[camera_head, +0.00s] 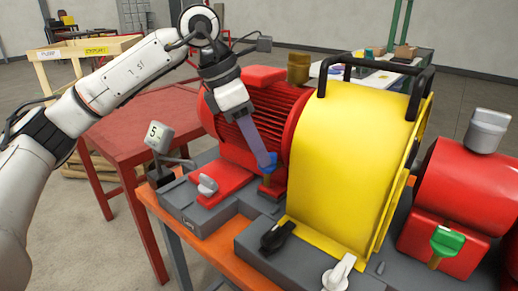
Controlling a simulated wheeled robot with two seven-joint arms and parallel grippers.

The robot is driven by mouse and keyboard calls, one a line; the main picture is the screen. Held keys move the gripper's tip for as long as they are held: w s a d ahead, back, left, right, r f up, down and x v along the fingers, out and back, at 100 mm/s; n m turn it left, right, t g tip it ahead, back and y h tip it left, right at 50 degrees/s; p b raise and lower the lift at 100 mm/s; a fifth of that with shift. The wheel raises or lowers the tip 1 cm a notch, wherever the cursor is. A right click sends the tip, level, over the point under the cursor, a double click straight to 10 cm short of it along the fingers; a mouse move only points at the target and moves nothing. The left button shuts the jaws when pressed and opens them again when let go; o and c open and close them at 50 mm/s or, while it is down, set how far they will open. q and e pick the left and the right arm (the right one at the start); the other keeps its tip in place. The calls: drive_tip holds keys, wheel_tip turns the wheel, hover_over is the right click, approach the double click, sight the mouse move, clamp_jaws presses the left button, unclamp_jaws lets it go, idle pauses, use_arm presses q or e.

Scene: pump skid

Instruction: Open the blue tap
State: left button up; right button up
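The blue tap (272,165) is a small blue handle on a brass-coloured stem, low in front of the red finned motor (262,120) and left of the yellow guard. My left arm reaches in from the left over the skid. My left gripper (264,158) points down with its long grey finger ending at the blue tap. The fingertip overlaps the tap in the picture; I cannot tell whether it touches. Only one finger shows clearly, so the opening is hidden. My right gripper is out of view.
The yellow guard (352,150) with black handles stands close on the right. A grey-handled valve (207,186), a black knob (277,237), a white knob (338,273) and a green tap (446,242) are nearby. A red table (140,122) stands behind left.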

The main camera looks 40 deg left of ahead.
use_arm(q)
drive_tip(key=shift+w+d+f, duration=0.1)
drive_tip(key=shift+f, duration=0.3)
clamp_jaws()
drive_tip(key=n, duration=0.1)
drive_tip(key=n+t+y, duration=0.1)
drive_tip(key=n, duration=0.1)
drive_tip(key=shift+d+n, duration=0.3)
drive_tip(key=shift+s+d+r+n+y, duration=0.1)
drive_tip(key=shift+n+y, duration=0.3)
drive_tip(key=shift+n, duration=0.6)
drive_tip(key=shift+s+d+n+y, duration=0.1)
drive_tip(key=shift+n+y, duration=0.3)
drive_tip(key=shift+n, duration=0.6)
